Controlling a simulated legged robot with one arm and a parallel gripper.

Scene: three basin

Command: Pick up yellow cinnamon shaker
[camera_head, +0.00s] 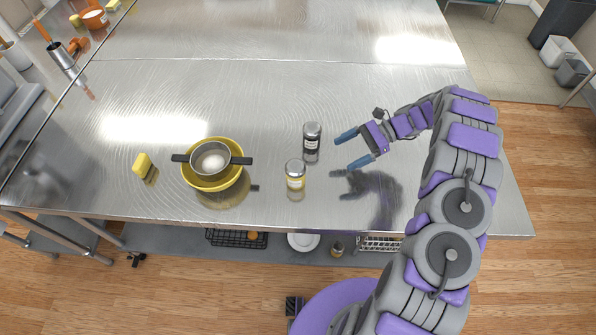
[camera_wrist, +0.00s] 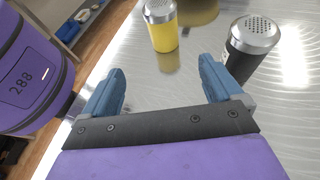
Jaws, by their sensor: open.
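The yellow cinnamon shaker (camera_head: 295,180) stands upright on the steel table, with a silver perforated cap. It also shows in the wrist view (camera_wrist: 163,30), ahead of the gap between the fingers and a little beyond the tips. A black shaker (camera_head: 311,145) with a silver cap stands just behind and to its right; in the wrist view it (camera_wrist: 246,50) is close beside the right finger. My gripper (camera_head: 350,151) is open and empty, with blue fingers pointing left, to the right of both shakers. In the wrist view, nothing lies between its fingers (camera_wrist: 160,85).
A yellow bowl (camera_head: 213,186) holding a dark strainer (camera_head: 207,150) stands left of the shakers. A yellow block (camera_head: 143,163) lies farther left. The steel table's (camera_head: 270,65) far half is clear. A lower shelf holds baskets and a white plate (camera_head: 302,242).

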